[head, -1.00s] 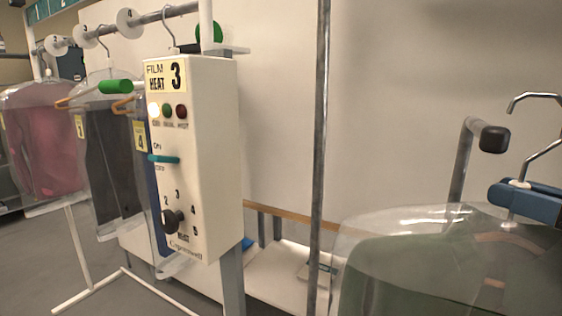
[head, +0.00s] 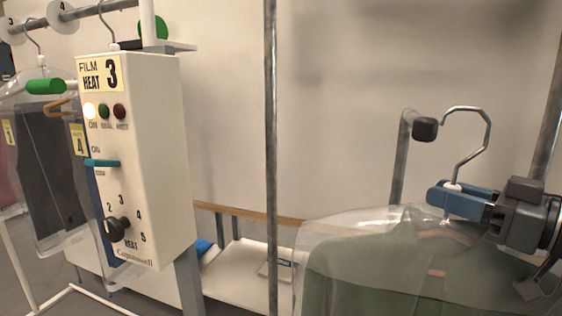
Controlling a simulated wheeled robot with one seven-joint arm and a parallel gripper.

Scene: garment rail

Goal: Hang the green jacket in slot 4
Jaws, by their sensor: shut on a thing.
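The green jacket (head: 375,270) hangs at the lower right under a clear film cover, its lower part cut off by the frame. My gripper (head: 453,194), with blue fingers, is shut on the neck of its hanger. The bare metal hook (head: 488,130) rises above the fingers, and its tip is near the dark end cap of a grey post. The slot disc marked 4 (head: 62,10) is on the rail (head: 88,10) at the upper left, well away from my gripper. Another hanger hook (head: 108,28) hangs from the rail right of that disc.
A white film heat box (head: 140,160) with lit lamp, lever and dial stands at left and partly hides the covered garments (head: 45,165). A thin upright pole (head: 270,150) stands between box and jacket. The capped grey post (head: 424,130) is beside the hook.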

